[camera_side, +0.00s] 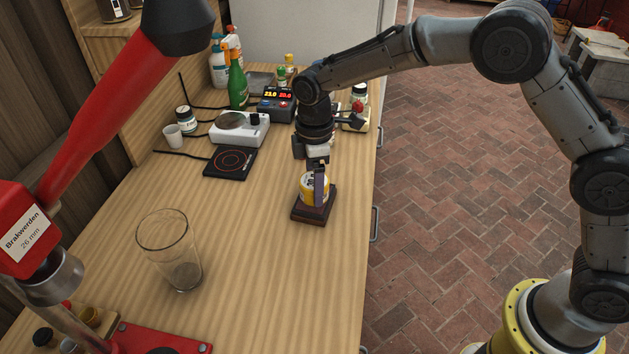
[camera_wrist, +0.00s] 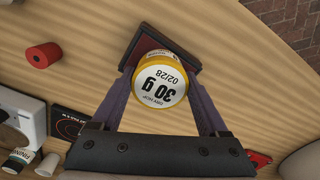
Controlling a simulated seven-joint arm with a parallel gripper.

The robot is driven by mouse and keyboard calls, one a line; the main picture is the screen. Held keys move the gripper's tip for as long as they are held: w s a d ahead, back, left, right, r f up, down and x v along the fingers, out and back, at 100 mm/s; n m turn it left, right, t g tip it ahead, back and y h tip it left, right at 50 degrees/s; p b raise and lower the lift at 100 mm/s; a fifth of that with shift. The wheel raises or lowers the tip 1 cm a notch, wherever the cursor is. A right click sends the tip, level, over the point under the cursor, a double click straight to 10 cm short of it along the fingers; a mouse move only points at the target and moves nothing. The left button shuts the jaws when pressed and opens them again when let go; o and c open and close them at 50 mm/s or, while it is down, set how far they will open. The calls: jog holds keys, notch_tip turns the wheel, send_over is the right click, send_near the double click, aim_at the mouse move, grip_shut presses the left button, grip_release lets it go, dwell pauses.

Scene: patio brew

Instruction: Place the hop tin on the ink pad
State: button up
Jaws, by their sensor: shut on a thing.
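The hop tin (camera_side: 307,187) is a small yellow tin with a white label. In the wrist view its white top (camera_wrist: 160,88) reads "30 g" and "02/28". The ink pad (camera_side: 314,215) is a dark square block with a reddish top, and its frame also shows in the wrist view (camera_wrist: 146,37). My gripper (camera_side: 316,188) is shut on the tin, with one finger on each side of it. The tin is upright, over or on the pad; I cannot tell whether its base touches. The fingers (camera_wrist: 160,100) hide part of the tin's sides.
A tall empty glass (camera_side: 170,250) stands at the front left. A red bottle-capper lever (camera_side: 110,120) crosses the left side.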

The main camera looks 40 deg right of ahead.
jog(key=o, duration=1.2)
jog(key=shift+f, duration=0.15)
jog(key=shift+o, duration=0.2)
notch_tip(320, 180, up, 11)
jog(key=s+d+r+m+t, duration=0.1)
jog(key=s+d+r+m, duration=0.2)
jog(key=s+d+r, duration=0.3)
jog(key=s+d+r+m+t, duration=0.2)
jog(key=s+d+r+m, duration=0.25)
jog(key=s, duration=0.35)
jog(key=s+d+f+m+t, duration=0.1)
jog(key=s+d+f+m, duration=0.1)
jog(key=s, duration=0.6)
jog(key=s+d+f+m+t, duration=0.1)
jog(key=s+d+f+m, duration=0.2)
jog(key=s, duration=0.5)
jog(key=shift+s+d+f+m+t, duration=0.15)
jog(key=shift+s+d+m+t, duration=0.15)
jog(key=shift+d+m, duration=0.45)
